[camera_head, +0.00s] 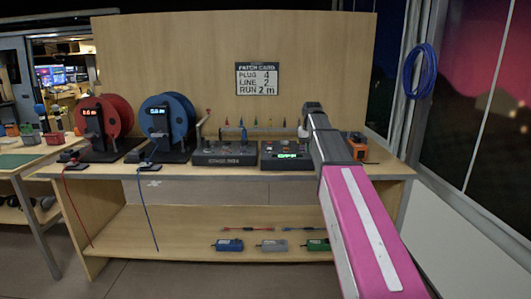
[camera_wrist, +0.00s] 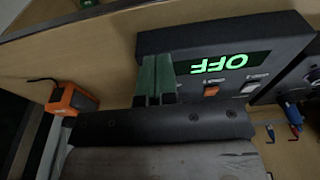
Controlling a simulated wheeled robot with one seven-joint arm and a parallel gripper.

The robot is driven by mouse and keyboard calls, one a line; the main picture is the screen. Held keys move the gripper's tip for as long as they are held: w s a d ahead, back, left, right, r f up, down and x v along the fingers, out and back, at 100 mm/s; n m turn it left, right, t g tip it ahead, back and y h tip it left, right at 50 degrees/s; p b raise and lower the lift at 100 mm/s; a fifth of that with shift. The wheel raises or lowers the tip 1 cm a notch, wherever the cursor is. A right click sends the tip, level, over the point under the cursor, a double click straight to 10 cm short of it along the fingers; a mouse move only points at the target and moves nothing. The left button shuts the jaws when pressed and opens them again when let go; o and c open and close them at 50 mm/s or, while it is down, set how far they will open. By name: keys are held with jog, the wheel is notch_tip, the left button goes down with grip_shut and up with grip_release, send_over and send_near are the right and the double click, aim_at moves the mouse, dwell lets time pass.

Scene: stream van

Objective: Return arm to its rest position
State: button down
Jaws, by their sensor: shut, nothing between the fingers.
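My arm (camera_head: 362,230) reaches from the lower right up over the bench to the dark control box on the right. My gripper (camera_wrist: 157,72) shows in the wrist view with its two fingers together and nothing between them. The fingers are in front of the control box (camera_wrist: 220,72), whose green display reads OFF upside down. I cannot tell whether they touch it. An orange button and a white button sit below the display in that view. The control box (camera_head: 285,153) also shows in the head view, partly hidden by my arm. My fingers are hidden there.
The bench (camera_head: 220,172) also holds a red reel (camera_head: 118,113), a blue reel (camera_head: 182,112), another dark box (camera_head: 224,153) and an orange device (camera_head: 357,140). The orange device (camera_wrist: 72,98) is close beside my gripper. A lower shelf (camera_head: 180,245) holds small boxes.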

jog(key=s+f, duration=1.5)
jog(key=f, duration=0.3)
jog(key=s+f+g, duration=0.1)
jog(key=s+f, duration=1.3)
jog(key=f, duration=0.4)
jog(key=shift+s+g, duration=0.3)
jog(key=shift+s, duration=0.1)
